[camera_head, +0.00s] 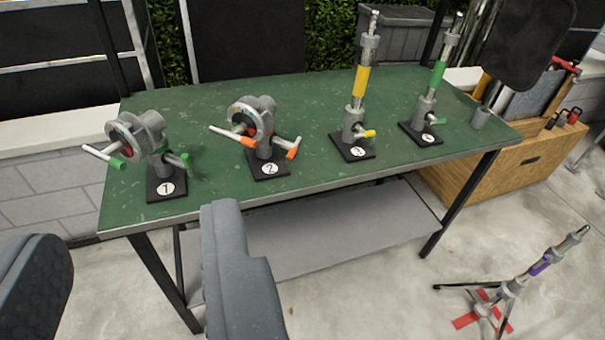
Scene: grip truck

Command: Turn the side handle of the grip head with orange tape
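The grip head with orange tape (256,122) stands on a black base marked 2 on the green table, left of the table's middle. Its side handle (232,136) sticks out to the left with orange tape near its inner end. A second, shorter orange-taped handle (291,148) sticks out at the lower right. My gripper (140,290) is in the near foreground, its two dark grey fingers wide apart with nothing between them. It is in front of the table and apart from the grip head.
A green-taped grip head (140,138), base 1, stands to the left. Yellow-taped (360,85) and green-taped (437,75) upright posts stand to the right. The table's front edge (300,187) lies between my gripper and the heads. A purple-taped stand (540,265) is on the floor at right.

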